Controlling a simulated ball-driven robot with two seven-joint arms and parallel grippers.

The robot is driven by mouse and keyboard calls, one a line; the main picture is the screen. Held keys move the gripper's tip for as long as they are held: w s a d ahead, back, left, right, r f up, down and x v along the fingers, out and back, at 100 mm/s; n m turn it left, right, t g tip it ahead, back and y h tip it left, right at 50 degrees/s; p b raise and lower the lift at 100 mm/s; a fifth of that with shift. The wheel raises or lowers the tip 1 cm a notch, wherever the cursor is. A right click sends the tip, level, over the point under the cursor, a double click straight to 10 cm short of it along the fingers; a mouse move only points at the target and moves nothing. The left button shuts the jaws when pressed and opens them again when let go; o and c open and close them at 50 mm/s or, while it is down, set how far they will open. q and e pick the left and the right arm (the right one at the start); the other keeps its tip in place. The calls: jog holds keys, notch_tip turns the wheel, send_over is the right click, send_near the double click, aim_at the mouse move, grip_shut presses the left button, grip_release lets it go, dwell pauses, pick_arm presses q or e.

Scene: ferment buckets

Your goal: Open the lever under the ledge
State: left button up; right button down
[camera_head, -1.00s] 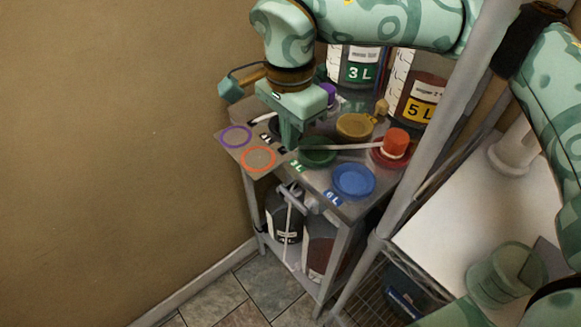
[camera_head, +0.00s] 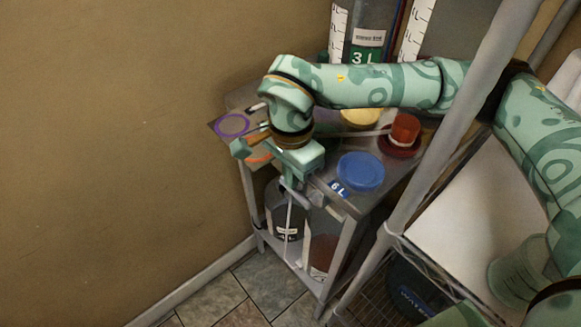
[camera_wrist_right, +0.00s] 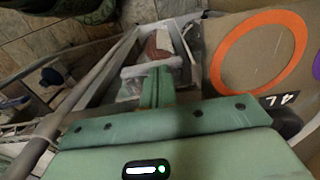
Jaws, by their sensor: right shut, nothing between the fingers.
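The grey lever (camera_head: 299,192) sits just below the front edge of the metal table top (camera_head: 335,205), with a thin pale tube hanging below it. My right gripper (camera_head: 287,180) is shut and empty, pointing down at the front edge beside the lever; its body hides part of the lever. In the right wrist view the shut fingers (camera_wrist_right: 157,88) overlap a pale grey bar (camera_wrist_right: 150,69), which looks like the lever's handle. I cannot tell whether they touch. My left gripper is not in view.
A blue lid (camera_head: 360,171), a red cap (camera_head: 405,128) and a purple ring (camera_head: 232,124) are on the table top. A grey post (camera_head: 425,150) rises at right. Open floor lies in front.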

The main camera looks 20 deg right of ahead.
jog(key=shift+w+a+g+p, duration=0.1)
jog(key=shift+w+g+p, duration=0.15)
jog(key=shift+g+p, duration=0.25)
jog(key=shift+w+a+f+h+p, duration=0.1)
jog(key=shift+w+f+h+p, duration=0.1)
jog(key=shift+f+h+p, duration=0.15)
jog(key=shift+w+f, duration=0.1)
jog(key=shift+f, duration=0.2)
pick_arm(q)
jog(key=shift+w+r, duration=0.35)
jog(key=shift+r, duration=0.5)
pick_arm(e)
jog(key=shift+f, duration=0.3)
pick_arm(q)
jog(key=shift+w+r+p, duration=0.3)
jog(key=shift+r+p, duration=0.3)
jog(key=shift+p, duration=0.15)
pick_arm(e)
jog(key=shift+r, duration=0.85)
